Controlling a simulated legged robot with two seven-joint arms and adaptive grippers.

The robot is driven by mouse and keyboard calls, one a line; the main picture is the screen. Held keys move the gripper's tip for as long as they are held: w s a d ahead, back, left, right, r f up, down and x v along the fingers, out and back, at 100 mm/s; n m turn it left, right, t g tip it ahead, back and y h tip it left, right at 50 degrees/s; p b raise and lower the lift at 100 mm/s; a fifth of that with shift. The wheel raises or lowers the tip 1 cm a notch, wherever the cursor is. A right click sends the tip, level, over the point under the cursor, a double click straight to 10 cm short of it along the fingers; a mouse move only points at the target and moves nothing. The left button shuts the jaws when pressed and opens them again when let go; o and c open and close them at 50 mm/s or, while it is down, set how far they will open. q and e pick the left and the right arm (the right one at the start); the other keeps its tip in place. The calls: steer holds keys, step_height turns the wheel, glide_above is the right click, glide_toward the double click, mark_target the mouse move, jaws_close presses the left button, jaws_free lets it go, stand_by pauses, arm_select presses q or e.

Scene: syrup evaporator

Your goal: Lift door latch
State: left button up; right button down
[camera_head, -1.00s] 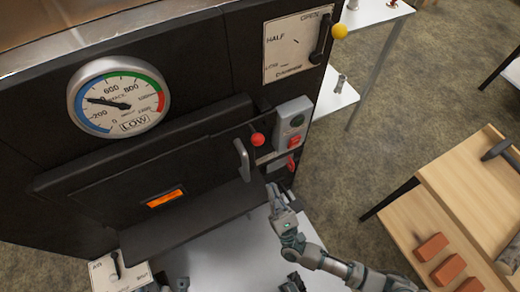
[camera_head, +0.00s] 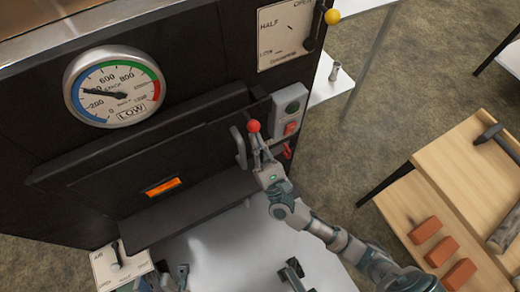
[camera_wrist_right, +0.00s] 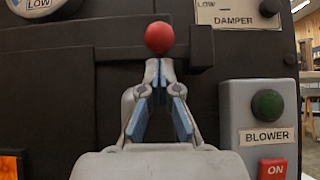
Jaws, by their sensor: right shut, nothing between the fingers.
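The door latch is a dark bar with a red ball knob (camera_head: 253,126), at the right end of the black firebox door (camera_head: 120,176). The knob also shows in the right wrist view (camera_wrist_right: 159,37). My right gripper (camera_head: 255,141) is shut and empty, its fingertips directly below the knob. In the right wrist view the closed fingertips (camera_wrist_right: 160,64) appear just under the ball; I cannot tell whether they touch it. A grey door handle (camera_head: 239,148) stands just left of the gripper. My left gripper (camera_head: 175,275) is at the bottom edge, partly cut off, its opening unclear.
The blower switch box (camera_head: 290,108) stands close right of the latch. The damper plate (camera_head: 285,34) with its yellow-knobbed lever is above. A wooden bench (camera_head: 470,170) with bricks stands at right.

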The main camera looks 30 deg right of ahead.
steer(key=shift+r, duration=0.25)
stand_by(0.3)
